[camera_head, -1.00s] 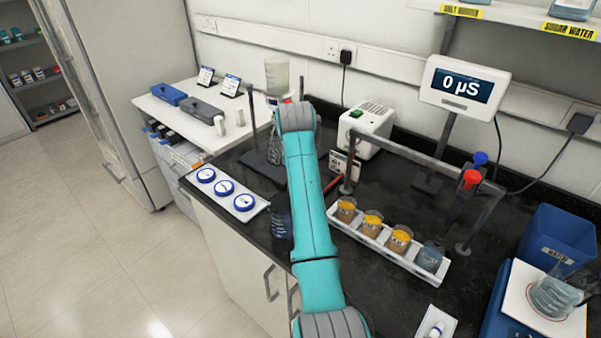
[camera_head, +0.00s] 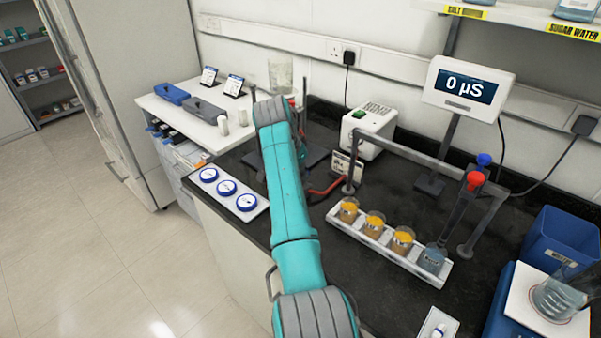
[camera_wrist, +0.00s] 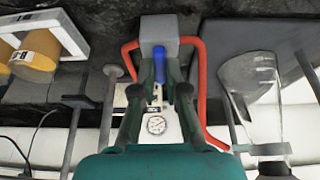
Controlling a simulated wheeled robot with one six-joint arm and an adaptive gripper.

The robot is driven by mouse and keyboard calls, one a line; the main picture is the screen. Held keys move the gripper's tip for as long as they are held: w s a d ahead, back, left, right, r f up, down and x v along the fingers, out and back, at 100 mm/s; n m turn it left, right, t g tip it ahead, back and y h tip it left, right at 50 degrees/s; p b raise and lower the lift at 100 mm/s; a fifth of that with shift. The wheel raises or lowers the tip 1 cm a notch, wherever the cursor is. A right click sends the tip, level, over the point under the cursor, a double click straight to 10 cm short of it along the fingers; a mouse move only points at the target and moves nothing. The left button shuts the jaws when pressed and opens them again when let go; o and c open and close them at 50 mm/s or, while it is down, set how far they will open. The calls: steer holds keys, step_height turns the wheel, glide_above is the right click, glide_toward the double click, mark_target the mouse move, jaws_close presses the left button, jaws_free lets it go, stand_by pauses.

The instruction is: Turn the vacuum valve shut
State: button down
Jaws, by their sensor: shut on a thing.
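In the wrist view the vacuum valve is a grey block (camera_wrist: 158,30) with a blue lever (camera_wrist: 159,66) and red hoses (camera_wrist: 198,88) on both sides. My gripper (camera_wrist: 159,75) has its dark fingers on either side of the blue lever and is shut on it. The lever points along the fingers, toward my palm. A round gauge (camera_wrist: 156,125) shows between the fingers. In the head view my teal arm hides my gripper and the valve; only a stretch of red hose (camera_head: 330,188) shows to the right of the arm.
A clear glass vessel (camera_wrist: 262,95) stands close on the right in the wrist view. In the head view a rack of beakers (camera_head: 380,243) and a metal frame (camera_head: 410,160) are right of my arm. A tray with blue-rimmed dishes (camera_head: 228,190) lies to its left.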

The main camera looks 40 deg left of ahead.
stand_by(0.4)
steer(key=c, duration=1.2)
jaws_free()
steer(key=v, duration=1.2)
